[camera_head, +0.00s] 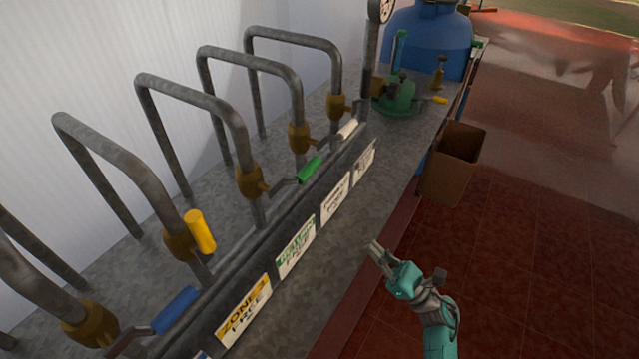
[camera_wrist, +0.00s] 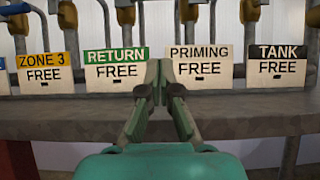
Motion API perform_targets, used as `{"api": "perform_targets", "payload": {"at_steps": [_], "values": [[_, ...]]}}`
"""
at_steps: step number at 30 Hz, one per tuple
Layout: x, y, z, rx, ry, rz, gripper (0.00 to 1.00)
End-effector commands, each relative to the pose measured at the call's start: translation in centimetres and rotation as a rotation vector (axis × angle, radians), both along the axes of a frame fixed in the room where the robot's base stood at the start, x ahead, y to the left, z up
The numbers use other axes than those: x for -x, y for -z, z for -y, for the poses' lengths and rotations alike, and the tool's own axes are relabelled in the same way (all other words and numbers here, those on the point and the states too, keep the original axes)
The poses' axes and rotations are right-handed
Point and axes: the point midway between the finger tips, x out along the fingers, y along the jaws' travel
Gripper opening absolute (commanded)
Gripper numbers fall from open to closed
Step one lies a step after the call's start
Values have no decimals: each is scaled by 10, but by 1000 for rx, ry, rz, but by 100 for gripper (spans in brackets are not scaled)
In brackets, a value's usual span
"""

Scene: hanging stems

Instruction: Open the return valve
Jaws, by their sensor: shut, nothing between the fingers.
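The green lever (camera_head: 310,168) of the return valve sticks out sideways from its brass body (camera_head: 250,181), across the upright pipe. In the wrist view the RETURN sign (camera_wrist: 115,70) reads FREE below a green band; the lever is not clear there. My gripper (camera_head: 378,250) is shut and empty, in front of the bench edge and apart from the valves. In the wrist view its closed fingertips (camera_wrist: 160,72) overlap the gap between the RETURN and PRIMING (camera_wrist: 199,67) signs.
Neighbouring valves have a yellow lever (camera_head: 201,231), set along its pipe, and blue (camera_head: 175,311) and white (camera_head: 347,128) levers, set sideways. Bent grey pipes stand behind. A brown bin (camera_head: 455,165) and blue tank (camera_head: 428,40) are farther back. Floor at right is clear.

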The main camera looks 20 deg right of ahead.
Motion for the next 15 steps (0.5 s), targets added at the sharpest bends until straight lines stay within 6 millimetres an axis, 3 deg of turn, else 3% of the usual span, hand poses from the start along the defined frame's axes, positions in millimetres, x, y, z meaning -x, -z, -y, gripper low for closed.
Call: {"api": "perform_targets", "payload": {"at_steps": [15], "values": [[-66, -55, -50, 2, -4, 2, 0]]}}
